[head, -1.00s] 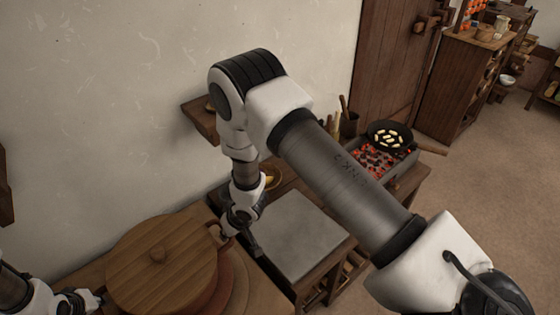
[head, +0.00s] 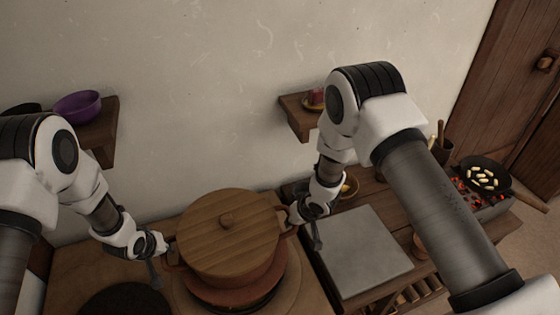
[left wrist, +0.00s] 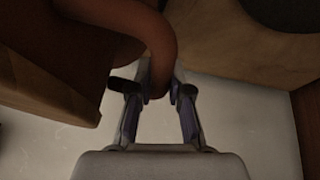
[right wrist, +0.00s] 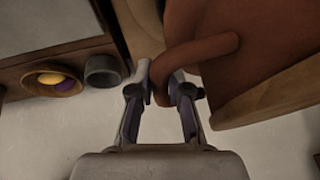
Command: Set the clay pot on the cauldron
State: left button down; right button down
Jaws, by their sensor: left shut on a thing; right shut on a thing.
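The clay pot (head: 275,270) is red-brown, with a round wooden lid (head: 226,236) and a loop handle on each side. It is upright over the left part of the counter. My left gripper (head: 162,258) is shut on its left handle, which shows between the fingers in the left wrist view (left wrist: 160,60). My right gripper (head: 297,220) is shut on the right handle, also seen in the right wrist view (right wrist: 195,58). A dark round thing (head: 125,300) lies left of the pot, partly cut off; I cannot tell if it is the cauldron.
A grey slab (head: 358,250) lies to the right, with a brazier (head: 495,208) bearing a pan (head: 484,174) beyond. A wall shelf (head: 104,135) holds a purple bowl (head: 78,106).

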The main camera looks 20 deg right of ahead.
pick_arm(q)
jog(key=shift+w+a, duration=0.15)
jog(key=shift+a, duration=0.05)
pick_arm(e)
jog(key=shift+w, duration=0.1)
pick_arm(q)
jog(key=shift+w+a, duration=0.2)
pick_arm(e)
jog(key=shift+w+a, duration=0.15)
jog(key=shift+w, duration=0.05)
dwell(0.4)
jog(key=shift+f, duration=0.1)
